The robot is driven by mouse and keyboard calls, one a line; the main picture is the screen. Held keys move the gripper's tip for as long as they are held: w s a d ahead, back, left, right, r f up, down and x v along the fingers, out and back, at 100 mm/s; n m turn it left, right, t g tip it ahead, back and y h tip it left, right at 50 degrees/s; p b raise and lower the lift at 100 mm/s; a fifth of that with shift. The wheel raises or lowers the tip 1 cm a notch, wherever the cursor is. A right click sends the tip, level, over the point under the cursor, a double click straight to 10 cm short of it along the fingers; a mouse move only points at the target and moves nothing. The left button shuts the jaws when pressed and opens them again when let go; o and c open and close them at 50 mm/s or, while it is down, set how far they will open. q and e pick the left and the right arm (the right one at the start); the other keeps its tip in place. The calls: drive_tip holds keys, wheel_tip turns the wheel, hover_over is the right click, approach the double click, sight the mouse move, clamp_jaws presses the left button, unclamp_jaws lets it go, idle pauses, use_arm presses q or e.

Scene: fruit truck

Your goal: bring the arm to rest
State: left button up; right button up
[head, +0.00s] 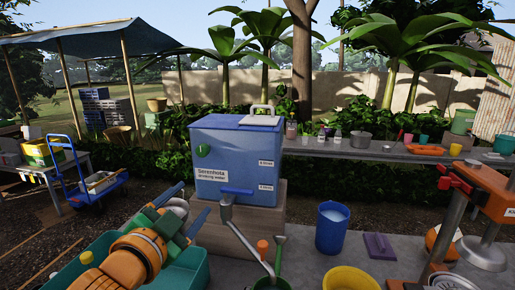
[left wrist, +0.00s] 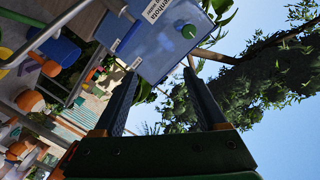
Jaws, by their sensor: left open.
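My left arm comes in from the lower left of the head view. Its left gripper (head: 196,198) is open and empty, with its two fingers spread apart and pointing up toward the blue drinking-water box (head: 238,150). In the left wrist view the open fingers (left wrist: 160,73) have nothing between them but background. The water box (left wrist: 160,40) shows tilted beyond the fingertips there. I cannot tell the exact gap between the fingers and the box. My right gripper is not in view.
A teal tub (head: 100,268) lies under my left arm. A tap with a blue handle (head: 237,191) juts from the box. A blue bucket (head: 332,228), a yellow bucket (head: 350,280) and an orange-red stand (head: 490,190) are to the right. A long bench (head: 385,153) stands behind.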

use_arm(q)
drive_tip(key=s+a+f+n+g+y, duration=0.1)
drive_tip(key=s+f+n+g, duration=0.15)
drive_tip(key=f, duration=0.75)
drive_tip(key=s+f+n+g, duration=0.2)
drive_tip(key=s+f+g, duration=0.1)
drive_tip(key=f, duration=0.7)
drive_tip(key=s+a+f+n+g+y, duration=0.3)
drive_tip(key=s+f+g, duration=0.5)
drive_tip(key=s+f, duration=1.05)
drive_tip(key=s+f+h, duration=0.1)
drive_tip(key=s+f, duration=0.2)
drive_tip(key=f, duration=1.3)
drive_tip(key=s+a+f+g, duration=0.2)
drive_tip(key=s+f, duration=0.7)
drive_tip(key=s, duration=0.3)
drive_tip(key=shift+n, duration=0.35)
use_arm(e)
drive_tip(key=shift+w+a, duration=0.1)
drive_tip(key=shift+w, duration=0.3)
